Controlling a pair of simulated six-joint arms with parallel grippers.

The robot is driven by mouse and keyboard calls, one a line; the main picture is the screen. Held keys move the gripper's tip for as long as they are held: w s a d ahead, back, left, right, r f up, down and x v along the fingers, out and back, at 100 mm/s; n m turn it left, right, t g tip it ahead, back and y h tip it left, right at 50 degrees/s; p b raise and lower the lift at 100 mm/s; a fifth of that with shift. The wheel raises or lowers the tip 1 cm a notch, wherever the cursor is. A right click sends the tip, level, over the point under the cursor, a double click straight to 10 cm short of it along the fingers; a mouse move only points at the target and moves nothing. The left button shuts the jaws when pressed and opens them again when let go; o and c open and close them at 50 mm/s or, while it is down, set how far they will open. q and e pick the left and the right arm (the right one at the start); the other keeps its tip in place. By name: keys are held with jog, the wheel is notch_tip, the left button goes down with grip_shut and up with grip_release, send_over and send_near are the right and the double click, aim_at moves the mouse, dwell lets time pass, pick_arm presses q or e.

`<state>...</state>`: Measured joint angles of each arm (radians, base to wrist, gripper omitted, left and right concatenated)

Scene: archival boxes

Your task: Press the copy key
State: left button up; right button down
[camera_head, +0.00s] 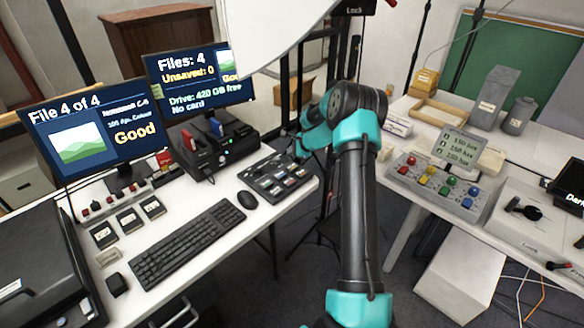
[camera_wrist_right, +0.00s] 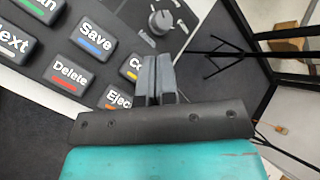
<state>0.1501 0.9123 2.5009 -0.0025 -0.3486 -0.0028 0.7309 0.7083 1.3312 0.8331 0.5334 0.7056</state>
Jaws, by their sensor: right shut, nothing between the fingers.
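The copy key (camera_wrist_right: 131,69) shows in the wrist view with only "Co" readable and a yellow stripe; my right gripper's fingers hide the rest. My right gripper (camera_wrist_right: 155,72) is shut and empty, its fingertips over or beside the right part of that key. I cannot tell whether they touch it. The black key panel (camera_head: 262,189) lies at the right end of the left desk in the head view, with the right wrist at its far right corner. The Save key (camera_wrist_right: 95,38), Delete key (camera_wrist_right: 70,74) and Eject key (camera_wrist_right: 117,99) sit around it. My left gripper is out of view.
A grey knob (camera_wrist_right: 162,22) stands just beyond the copy key. A mouse (camera_head: 247,200) and keyboard (camera_head: 187,243) lie left of the panel. Two monitors read "File 4 of 4" (camera_head: 80,166) and "Files: 4, Unsaved: 0, No card" (camera_head: 182,108). A black drive unit (camera_head: 236,146) stands behind.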

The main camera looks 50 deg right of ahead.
aim_at(292, 167)
jog(key=shift+f, duration=2.2)
jog(key=shift+f, duration=0.15)
jog(key=shift+f, duration=0.25)
jog(key=shift+f, duration=0.5)
dwell(1.3)
jog(key=shift+r, duration=0.9)
jog(key=shift+r, duration=2.5)
